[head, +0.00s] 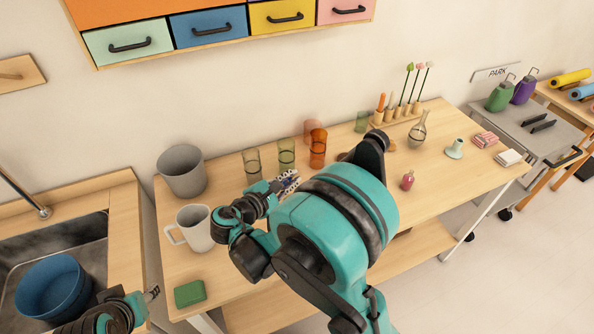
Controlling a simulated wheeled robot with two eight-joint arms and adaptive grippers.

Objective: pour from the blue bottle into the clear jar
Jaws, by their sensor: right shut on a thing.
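My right gripper (288,182) is over the wooden table, left of its middle, shut on a small bluish thing. That thing is mostly hidden by the fingers, and I cannot tell if it is the blue bottle. No other blue bottle shows on the table. A clear glass vessel (418,131) with a round body and a narrow neck stands upright at the back right of the table, apart from my gripper; it may be the clear jar. My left gripper (152,294) is at the lower left, by the sink edge; its opening is too small to judge.
A grey bin (182,171), a white mug (194,229) and a green sponge (189,293) are at the table's left. Coloured glasses (318,148) stand behind my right gripper. A small pink bottle (407,180) stands right of my arm. The sink (92,232) is at left.

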